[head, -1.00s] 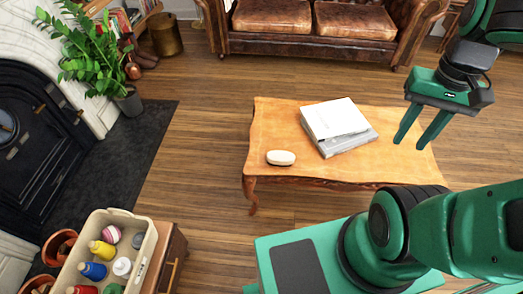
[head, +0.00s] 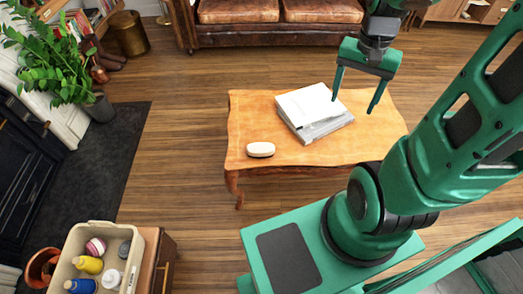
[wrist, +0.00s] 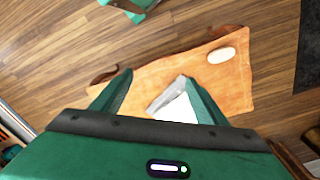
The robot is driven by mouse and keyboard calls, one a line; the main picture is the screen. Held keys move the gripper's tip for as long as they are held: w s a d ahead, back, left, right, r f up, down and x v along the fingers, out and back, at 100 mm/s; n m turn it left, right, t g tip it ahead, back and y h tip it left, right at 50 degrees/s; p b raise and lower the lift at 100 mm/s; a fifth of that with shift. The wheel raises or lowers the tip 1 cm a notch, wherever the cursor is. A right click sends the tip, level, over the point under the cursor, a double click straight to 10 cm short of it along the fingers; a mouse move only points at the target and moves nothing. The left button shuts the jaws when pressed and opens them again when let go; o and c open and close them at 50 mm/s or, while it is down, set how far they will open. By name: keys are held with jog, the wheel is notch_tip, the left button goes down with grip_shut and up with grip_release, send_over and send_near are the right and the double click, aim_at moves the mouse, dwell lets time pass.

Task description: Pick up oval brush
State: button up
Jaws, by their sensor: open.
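The oval brush (head: 261,149) is a small white oval with a pale tan underside. It lies on the near left part of the wooden coffee table (head: 330,153). It also shows in the wrist view (wrist: 221,55), at the upper right and beyond my fingertips. My gripper (head: 353,102) is open and empty above the right half of the table, to the right of the brush and clear of it. In the wrist view its two green fingers (wrist: 158,80) are spread apart, with nothing between the tips but table and papers.
A white binder or stack of papers (head: 313,110) lies mid-table, near my gripper. A leather sofa (head: 280,12) stands behind. A bin with bottles and balls (head: 133,235) sits at the lower left, and a plant (head: 50,60) at the upper left. Wooden floor left of the table is clear.

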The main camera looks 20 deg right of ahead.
jog(key=w+a+f+m, duration=0.2)
jog(key=w+f, duration=0.5)
jog(key=m+t+y, duration=0.1)
jog(key=m+y, duration=0.4)
jog(key=m, duration=0.5)
send_near(261, 147)
jog(key=x, duration=0.4)
jog(key=shift+a, duration=0.3)
jog(key=shift+d+x, duration=0.2)
jog(key=shift+x, duration=2.8)
jog(key=shift+s+f, duration=0.1)
jog(key=shift+f, duration=0.25)
jog(key=c, duration=1.2)
